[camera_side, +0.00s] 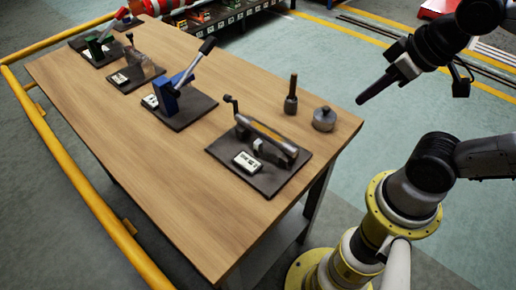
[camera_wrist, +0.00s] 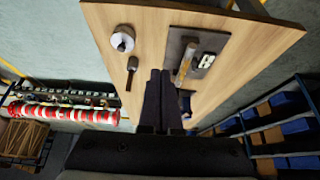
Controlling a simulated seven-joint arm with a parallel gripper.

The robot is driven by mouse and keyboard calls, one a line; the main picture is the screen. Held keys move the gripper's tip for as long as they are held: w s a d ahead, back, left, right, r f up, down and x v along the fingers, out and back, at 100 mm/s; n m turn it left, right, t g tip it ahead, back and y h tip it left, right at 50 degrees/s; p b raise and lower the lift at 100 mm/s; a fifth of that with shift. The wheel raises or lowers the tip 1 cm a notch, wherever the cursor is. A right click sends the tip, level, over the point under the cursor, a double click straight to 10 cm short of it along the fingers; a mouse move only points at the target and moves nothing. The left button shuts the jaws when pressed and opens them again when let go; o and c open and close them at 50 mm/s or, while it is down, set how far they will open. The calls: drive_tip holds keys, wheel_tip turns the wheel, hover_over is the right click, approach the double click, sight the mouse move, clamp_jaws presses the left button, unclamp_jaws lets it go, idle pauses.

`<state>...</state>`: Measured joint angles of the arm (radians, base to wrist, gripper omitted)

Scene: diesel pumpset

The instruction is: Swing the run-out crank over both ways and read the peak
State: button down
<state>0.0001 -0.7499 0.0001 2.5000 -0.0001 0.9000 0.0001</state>
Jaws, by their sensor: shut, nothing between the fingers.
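The nearest station is a dark base plate (camera_side: 222,152) at the table's right end. It carries a grey shaft-like bar (camera_side: 268,132), a small upright arm with a black knob (camera_side: 229,99) at its left end, and a white readout (camera_side: 247,162) whose figures are too small to read. This looks like the run-out crank. In the wrist view the plate (camera_wrist: 178,42), bar (camera_wrist: 184,66) and readout (camera_wrist: 206,60) lie just beyond the fingertips. My gripper (camera_side: 362,100) is shut and empty, in the air right of the table, apart from everything; its fingers (camera_wrist: 160,76) point toward the table.
A dark upright handled tool (camera_side: 291,96) and a round metal knobbed piece (camera_side: 324,118) stand behind the plate. A blue lever station (camera_side: 168,96) and several others line the table (camera_side: 150,150) leftward. A yellow rail (camera_side: 100,205) runs along the front. Blue-binned shelves (camera_wrist: 285,130) stand at right.

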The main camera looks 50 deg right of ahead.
idle(0.3)
drive_tip(key=c, duration=1.2)
unclamp_jaws()
drive_tip(key=shift+s, duration=0.25)
drive_tip(key=o, duration=0.5)
drive_tip(key=r, duration=0.1)
drive_tip(key=w+r, duration=0.1)
drive_tip(key=r, duration=0.1)
drive_tip(key=shift+w+r+m, duration=0.15)
drive_tip(key=shift+r+m, duration=0.15)
drive_tip(key=w+a+r+g, duration=0.2)
drive_tip(key=w+r, duration=0.7)
drive_tip(key=w, duration=0.6)
drive_tip(key=g, duration=0.4)
hover_over(227, 95)
wheel_tip(227, 95, down, 10)
wheel_tip(227, 95, down, 14)
drive_tip(key=shift+r, duration=0.1)
